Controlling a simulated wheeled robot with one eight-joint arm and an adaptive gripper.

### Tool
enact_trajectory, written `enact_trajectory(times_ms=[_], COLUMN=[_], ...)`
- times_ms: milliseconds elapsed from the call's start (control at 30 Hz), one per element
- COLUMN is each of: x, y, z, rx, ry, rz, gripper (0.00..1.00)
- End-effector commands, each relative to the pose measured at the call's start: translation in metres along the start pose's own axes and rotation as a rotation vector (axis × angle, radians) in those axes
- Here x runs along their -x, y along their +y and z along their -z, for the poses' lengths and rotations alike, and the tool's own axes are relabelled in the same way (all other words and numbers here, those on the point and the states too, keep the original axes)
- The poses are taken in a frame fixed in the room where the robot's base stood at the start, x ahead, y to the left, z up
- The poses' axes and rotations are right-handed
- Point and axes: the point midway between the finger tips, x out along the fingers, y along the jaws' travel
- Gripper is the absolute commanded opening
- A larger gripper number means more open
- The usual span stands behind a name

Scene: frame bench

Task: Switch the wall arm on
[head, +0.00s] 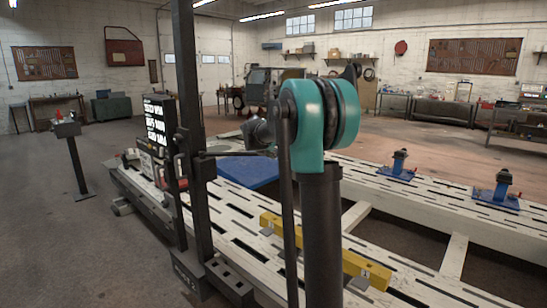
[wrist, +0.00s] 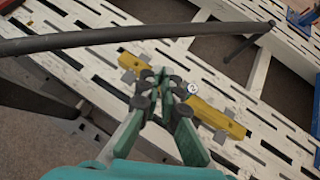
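I cannot pick out a wall arm or its switch with certainty in either view. On the back wall in the head view hangs a dark red frame (head: 123,51). A dark upright post (head: 189,130) stands at the bench's near side, with a thin horizontal rod. A lit text display (head: 155,122) stands left of it. In the wrist view my gripper (wrist: 161,80) has its green fingers a little apart, with nothing seen between them. It is above a yellow bar (wrist: 217,118) on the slotted bench; contact is not visible. In the head view my teal arm hides the gripper.
The white slotted bench (head: 420,262) fills the front right, with blue clamps (head: 497,192) on its far rail. A long dark bar (wrist: 100,38) crosses the wrist view. A small pedestal (head: 68,130) stands left. Open floor (head: 60,230) lies left of the bench.

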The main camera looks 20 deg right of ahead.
Motion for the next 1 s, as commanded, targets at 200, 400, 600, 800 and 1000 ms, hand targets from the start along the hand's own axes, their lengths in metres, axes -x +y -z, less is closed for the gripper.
enact_trajectory(times_ms=[200,400,600,800,1000], x=[0.038,0.063,0.072,0.072,0.072], y=[-0.012,-0.019,-0.021,-0.021,-0.024], z=[-0.001,-0.002,-0.002,-0.002,0.005], rx=[0.000,0.000,0.000,0.000,-0.041], ry=[0.001,0.000,0.001,0.001,0.010], rz=[0.001,0.001,0.001,0.001,0.000], gripper=[0.00,0.00,0.00,0.00,0.00])
